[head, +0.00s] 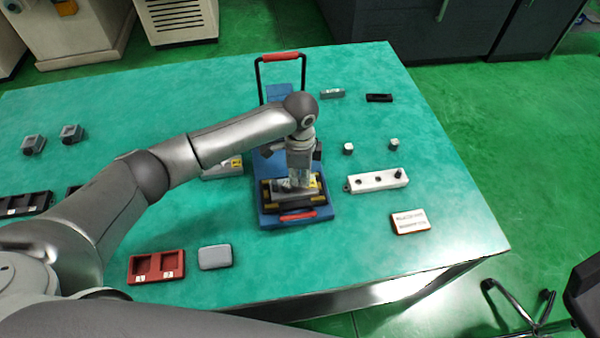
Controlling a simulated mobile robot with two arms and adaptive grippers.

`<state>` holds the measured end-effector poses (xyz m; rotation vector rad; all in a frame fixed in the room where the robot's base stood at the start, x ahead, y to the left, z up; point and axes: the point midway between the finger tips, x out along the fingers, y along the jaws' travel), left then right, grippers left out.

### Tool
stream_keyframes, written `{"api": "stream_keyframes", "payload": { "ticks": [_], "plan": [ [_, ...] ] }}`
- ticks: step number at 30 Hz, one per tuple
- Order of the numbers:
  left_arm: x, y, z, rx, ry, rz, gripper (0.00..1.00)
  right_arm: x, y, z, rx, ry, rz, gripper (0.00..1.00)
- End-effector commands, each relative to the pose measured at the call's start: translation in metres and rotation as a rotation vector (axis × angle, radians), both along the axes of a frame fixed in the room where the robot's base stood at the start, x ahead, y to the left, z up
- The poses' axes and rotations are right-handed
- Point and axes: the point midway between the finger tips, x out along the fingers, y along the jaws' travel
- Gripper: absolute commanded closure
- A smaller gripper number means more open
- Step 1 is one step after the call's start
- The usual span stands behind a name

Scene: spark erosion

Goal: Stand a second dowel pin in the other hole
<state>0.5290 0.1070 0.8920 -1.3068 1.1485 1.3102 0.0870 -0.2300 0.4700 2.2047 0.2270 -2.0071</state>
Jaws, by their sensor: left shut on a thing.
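My left gripper (297,180) points down over a dark block with yellow parts (268,196), which sits at the near end of a blue carrier (263,218). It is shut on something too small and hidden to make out. I cannot tell whether its fingertips touch the block. The holes in the block and any pin in them are hidden behind the gripper. A white bar (368,184) with dark round spots lies right of the carrier. Two small grey pieces (348,148) (394,144) stand behind it. My right gripper is not in view.
The carrier has a tall handle with a red grip (280,57) at the back. A red two-pocket tray (146,278) and a grey case (215,257) lie front left, a label plate (410,222) front right. The green table (450,220) is clear at right.

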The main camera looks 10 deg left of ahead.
Motion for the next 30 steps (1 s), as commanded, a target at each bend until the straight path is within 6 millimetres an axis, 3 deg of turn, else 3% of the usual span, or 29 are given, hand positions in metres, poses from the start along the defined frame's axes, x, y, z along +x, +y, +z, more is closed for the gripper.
{"api": "stream_keyframes", "payload": {
  "ticks": [15, 16, 21, 30],
  "plan": [
    [0.0002, -0.0002, -0.0035, 0.0, 0.0, 0.001, 1.0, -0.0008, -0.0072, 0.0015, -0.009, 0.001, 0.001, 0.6],
    [0.0003, -0.0002, -0.0037, 0.0, 0.0, 0.001, 0.89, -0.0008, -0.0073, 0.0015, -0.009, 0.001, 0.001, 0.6],
    [0.0003, -0.0002, -0.0036, -0.001, 0.0, 0.0, 0.67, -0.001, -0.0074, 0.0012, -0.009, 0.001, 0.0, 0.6],
    [0.0002, -0.0002, -0.0033, 0.0, 0.0, 0.0, 0.65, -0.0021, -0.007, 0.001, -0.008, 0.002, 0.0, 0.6]
  ]
}}
